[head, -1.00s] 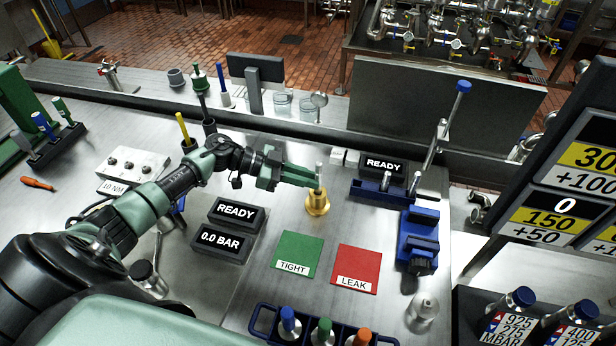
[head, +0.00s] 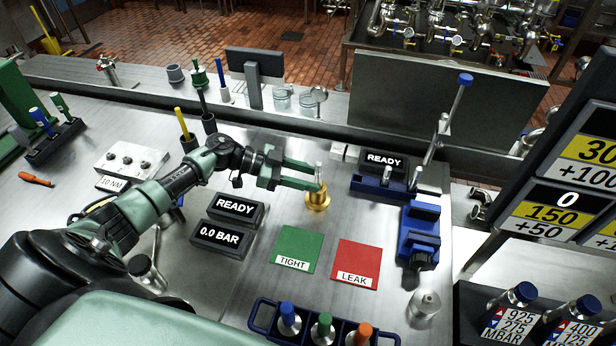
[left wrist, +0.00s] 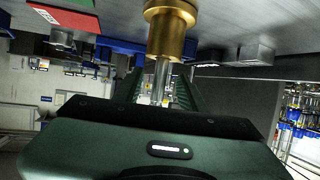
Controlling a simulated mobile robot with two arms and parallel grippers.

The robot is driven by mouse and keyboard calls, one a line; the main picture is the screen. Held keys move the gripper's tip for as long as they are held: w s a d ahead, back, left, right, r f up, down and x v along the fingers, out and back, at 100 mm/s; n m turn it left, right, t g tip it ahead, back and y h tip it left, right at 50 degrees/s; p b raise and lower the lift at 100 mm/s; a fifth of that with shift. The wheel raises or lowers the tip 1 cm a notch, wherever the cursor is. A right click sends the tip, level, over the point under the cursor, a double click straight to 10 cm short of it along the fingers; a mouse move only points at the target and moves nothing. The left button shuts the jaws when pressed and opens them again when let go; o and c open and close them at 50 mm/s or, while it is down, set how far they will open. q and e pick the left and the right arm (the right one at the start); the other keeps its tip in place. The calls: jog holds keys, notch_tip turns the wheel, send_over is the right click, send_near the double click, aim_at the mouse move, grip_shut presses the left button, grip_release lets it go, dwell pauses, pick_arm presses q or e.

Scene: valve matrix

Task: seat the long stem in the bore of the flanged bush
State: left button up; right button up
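The brass flanged bush (head: 317,202) stands upright on the steel bench. The shiny stem (head: 319,171) stands upright above it, in line with the bore, and its lower end meets the bush top. How deep it sits inside is hidden. My left gripper (head: 316,177) is at the stem, its two fingers spread apart with the stem between them. In the left wrist view the bush (left wrist: 170,30) is at the top, the stem (left wrist: 162,80) runs from it between the fingers, and gaps show beside the stem. My right gripper is not in view.
Green TIGHT (head: 297,250) and red LEAK (head: 356,264) pads lie in front of the bush. A blue vise (head: 420,235) and blue holder (head: 385,188) stand to the right. READY and BAR displays (head: 222,238) stand left. A blue rack (head: 262,318) is at the front.

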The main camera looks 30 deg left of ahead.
pick_arm(q)
jog(key=shift+s+a, duration=0.2)
jog(key=shift+a, duration=0.15)
jog(key=b+v, duration=0.2)
jog(key=v, duration=0.5)
jog(key=shift+r, duration=0.15)
